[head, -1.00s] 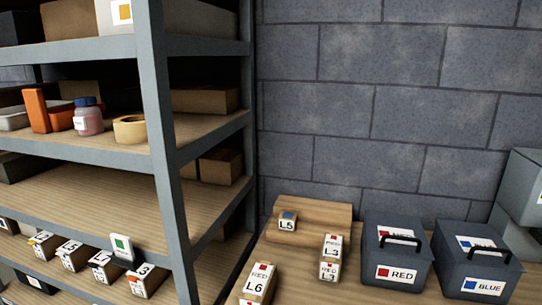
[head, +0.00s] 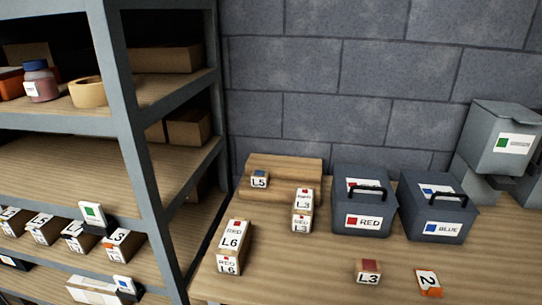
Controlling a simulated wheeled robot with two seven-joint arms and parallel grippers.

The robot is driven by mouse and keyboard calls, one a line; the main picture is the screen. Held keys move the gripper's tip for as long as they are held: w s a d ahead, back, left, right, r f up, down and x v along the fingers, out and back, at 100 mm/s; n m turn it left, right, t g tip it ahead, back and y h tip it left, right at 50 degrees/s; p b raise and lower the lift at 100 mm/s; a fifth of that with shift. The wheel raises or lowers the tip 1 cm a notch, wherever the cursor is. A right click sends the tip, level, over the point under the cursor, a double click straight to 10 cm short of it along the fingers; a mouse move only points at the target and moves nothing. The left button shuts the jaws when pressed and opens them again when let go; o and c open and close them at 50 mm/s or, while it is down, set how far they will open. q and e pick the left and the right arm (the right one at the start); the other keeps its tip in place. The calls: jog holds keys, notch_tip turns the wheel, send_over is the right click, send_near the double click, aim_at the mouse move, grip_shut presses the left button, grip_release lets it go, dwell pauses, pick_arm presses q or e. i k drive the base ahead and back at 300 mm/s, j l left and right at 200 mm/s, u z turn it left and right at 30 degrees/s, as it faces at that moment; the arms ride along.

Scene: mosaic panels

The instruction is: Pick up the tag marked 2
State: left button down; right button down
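The tag marked 2 (head: 428,282) is a small orange piece with a white face and a black 2. It lies on the wooden table near the front edge of the head view, at the lower right. It lies to the right of a small block marked L3 with a red top (head: 368,271), with a gap between them. Neither of my grippers is in view.
A red-labelled box (head: 362,222) and a blue-labelled box (head: 440,228) stand behind the tag. A grey shelf (head: 130,150) fills the left side. Grey bins (head: 497,150) stand at the right.

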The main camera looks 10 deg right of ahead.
aim_at(429, 286)
jog(key=z, duration=1.45)
